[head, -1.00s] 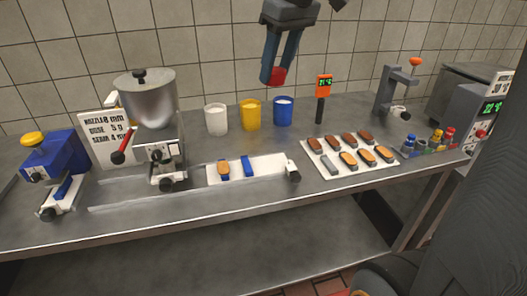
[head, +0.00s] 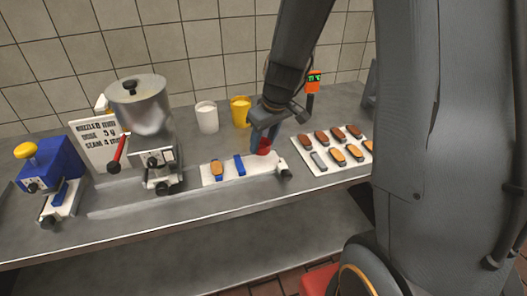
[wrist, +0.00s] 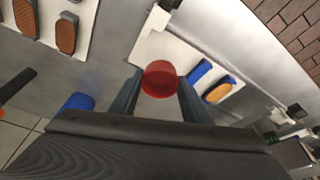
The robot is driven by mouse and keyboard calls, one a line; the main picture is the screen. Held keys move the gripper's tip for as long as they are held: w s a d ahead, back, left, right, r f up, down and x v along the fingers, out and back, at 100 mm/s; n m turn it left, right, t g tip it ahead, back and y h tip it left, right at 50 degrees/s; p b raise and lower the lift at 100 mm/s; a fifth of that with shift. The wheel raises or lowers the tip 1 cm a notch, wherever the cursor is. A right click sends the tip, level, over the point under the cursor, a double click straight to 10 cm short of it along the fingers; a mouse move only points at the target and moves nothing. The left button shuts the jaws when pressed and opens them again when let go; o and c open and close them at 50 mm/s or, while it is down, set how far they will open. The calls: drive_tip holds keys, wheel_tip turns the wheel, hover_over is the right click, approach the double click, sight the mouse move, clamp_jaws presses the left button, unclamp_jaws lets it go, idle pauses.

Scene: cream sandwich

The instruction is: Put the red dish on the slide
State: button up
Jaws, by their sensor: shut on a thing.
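My gripper (head: 263,142) is shut on the red dish (wrist: 160,80), a small round cup held between the two fingers. The dish (head: 264,147) also shows in the head view, partly hidden by the fingers. It is over the right part of the white slide (head: 258,168), right of the blue strip. I cannot tell whether it touches the slide. The slide also shows in the wrist view (wrist: 152,46), behind the dish. On it are a blue strip (head: 239,164) and a blue piece with an orange-brown biscuit (head: 217,168).
A steel hopper machine (head: 143,115) stands left of the slide. White (head: 207,118) and yellow (head: 240,112) cups stand behind. A white tray of biscuits (head: 318,167) lies close on the right. A dark knob (head: 284,169) is at the slide's right end.

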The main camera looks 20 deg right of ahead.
sight(263, 150)
drive_tip(key=shift+f, duration=2.05)
drive_tip(key=shift+f+b, duration=0.1)
drive_tip(key=shift+b, duration=0.3)
drive_tip(key=o, duration=1)
drive_tip(key=shift+r, duration=0.45)
drive_tip(key=v, duration=1.1)
drive_tip(key=s+f+m, duration=0.1)
drive_tip(key=s, duration=0.3)
drive_tip(key=s+a+f+m+g, duration=0.1)
drive_tip(key=s+f+m, duration=0.1)
drive_tip(key=s, duration=0.3)
drive_tip(key=s+f+m+g+h, duration=0.1)
drive_tip(key=s+f, duration=0.1)
drive_tip(key=s, duration=0.2)
drive_tip(key=shift+s+a+f+m, duration=0.15)
drive_tip(key=shift+s+m, duration=0.15)
drive_tip(key=shift+s, duration=0.05)
